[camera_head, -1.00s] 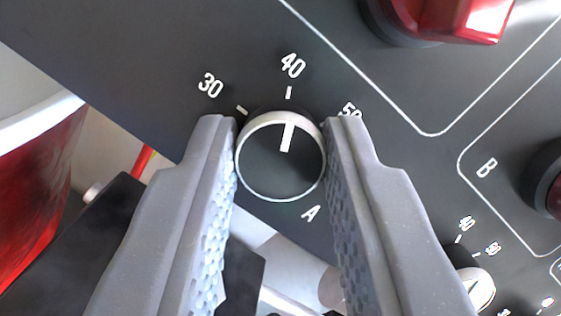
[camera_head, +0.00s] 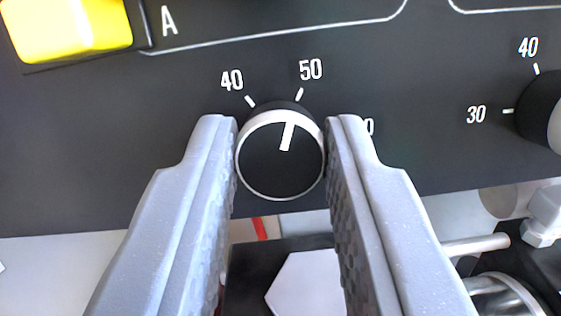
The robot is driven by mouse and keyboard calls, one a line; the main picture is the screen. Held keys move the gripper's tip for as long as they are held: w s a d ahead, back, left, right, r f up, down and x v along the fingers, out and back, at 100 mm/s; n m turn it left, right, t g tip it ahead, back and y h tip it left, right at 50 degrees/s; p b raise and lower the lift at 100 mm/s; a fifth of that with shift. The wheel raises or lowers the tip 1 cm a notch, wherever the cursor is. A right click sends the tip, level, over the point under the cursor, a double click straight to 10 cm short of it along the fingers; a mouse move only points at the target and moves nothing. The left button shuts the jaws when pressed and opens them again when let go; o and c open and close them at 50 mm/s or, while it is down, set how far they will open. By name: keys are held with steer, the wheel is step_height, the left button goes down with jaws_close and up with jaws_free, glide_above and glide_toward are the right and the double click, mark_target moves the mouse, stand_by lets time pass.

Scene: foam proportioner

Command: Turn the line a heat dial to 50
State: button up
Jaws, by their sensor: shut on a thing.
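The heat dial (camera_head: 279,168) is a round black knob with a silver rim and a white pointer line, set near the lower edge of the black panel (camera_head: 440,60). My gripper (camera_head: 281,150) is shut on it, with one grey finger against each side. The pointer leans slightly right of straight up and lines up closely with the tick under the 50 mark (camera_head: 311,69). The 40 mark (camera_head: 232,80) is to its left. Another number on the right is mostly hidden behind the right finger.
A yellow button (camera_head: 70,28) sits at the upper left, beside a letter A (camera_head: 168,21). A second dial (camera_head: 543,108) with 30 and 40 marks is at the right edge. Metal pipe fittings (camera_head: 490,245) lie below the panel at the lower right.

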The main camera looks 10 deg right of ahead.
steer(key=shift+a+f+m, duration=0.2)
steer(key=shift+a+m, duration=0.05)
steer(key=shift+m, duration=0.65)
steer(key=shift+h, duration=0.3)
steer(key=o, duration=1)
steer(key=shift+d, duration=0.1)
steer(key=shift+r, duration=0.1)
steer(key=r+v, duration=0.1)
steer(key=v, duration=1.2)
steer(key=shift+s+a+f+p, duration=0.2)
steer(key=shift+s+f+p, duration=0.15)
steer(key=shift+f+p, duration=0.1)
steer(key=shift+r, duration=0.15)
